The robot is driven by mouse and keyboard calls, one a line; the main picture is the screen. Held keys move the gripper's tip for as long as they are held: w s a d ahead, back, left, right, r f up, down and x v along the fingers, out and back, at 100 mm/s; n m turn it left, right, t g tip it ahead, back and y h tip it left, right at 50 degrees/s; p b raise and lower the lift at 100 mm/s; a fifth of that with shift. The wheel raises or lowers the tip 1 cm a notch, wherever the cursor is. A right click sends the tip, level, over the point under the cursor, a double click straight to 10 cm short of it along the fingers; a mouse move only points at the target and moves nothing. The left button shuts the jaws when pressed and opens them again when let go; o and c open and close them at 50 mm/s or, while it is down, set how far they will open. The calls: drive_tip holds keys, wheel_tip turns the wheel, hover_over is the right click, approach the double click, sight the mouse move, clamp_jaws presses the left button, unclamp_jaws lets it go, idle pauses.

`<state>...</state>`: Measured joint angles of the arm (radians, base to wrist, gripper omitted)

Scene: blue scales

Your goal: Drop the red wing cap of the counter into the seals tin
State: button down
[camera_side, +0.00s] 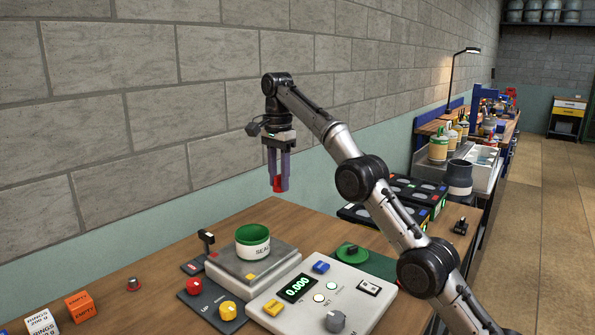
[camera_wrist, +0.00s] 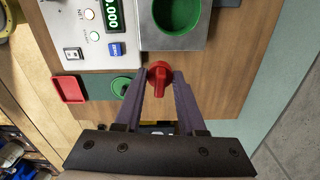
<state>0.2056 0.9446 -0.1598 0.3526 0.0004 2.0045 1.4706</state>
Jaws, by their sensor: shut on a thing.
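My gripper (camera_side: 279,181) is shut on the red wing cap (camera_side: 277,185) and holds it in the air, well above the bench. The cap also shows between the fingertips in the wrist view (camera_wrist: 160,72). The seals tin (camera_side: 253,250), cream with a green rim and inside, stands on the scale's steel plate, lower and a little left of the cap in the side view. In the wrist view the green tin (camera_wrist: 177,40) lies just beyond the fingertips.
A green knobbed lid (camera_side: 352,252) lies behind the counter. Red and yellow round knobs (camera_side: 194,286) sit on a dark panel at the scale's front left. A small lever post (camera_side: 207,241) stands left of the tin. Orange and white blocks (camera_side: 80,307) lie farther left.

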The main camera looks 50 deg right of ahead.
drive_tip(key=shift+n, duration=0.6)
drive_tip(key=shift+w+a+f, duration=0.5)
drive_tip(key=shift+a+f, duration=0.4)
drive_tip(key=shift+f, duration=0.9)
drive_tip(key=shift+w+a+f, duration=0.5)
drive_tip(key=shift+a+f, duration=0.45)
drive_tip(key=shift+f, duration=0.8)
drive_tip(key=shift+w+a+f, duration=0.5)
drive_tip(key=shift+a+f, duration=0.4)
drive_tip(key=shift+f, duration=0.9)
drive_tip(key=shift+c, duration=2.1)
unclamp_jaws()
wheel_tip(320, 180, up, 7)
drive_tip(key=shift+r, duration=0.2)
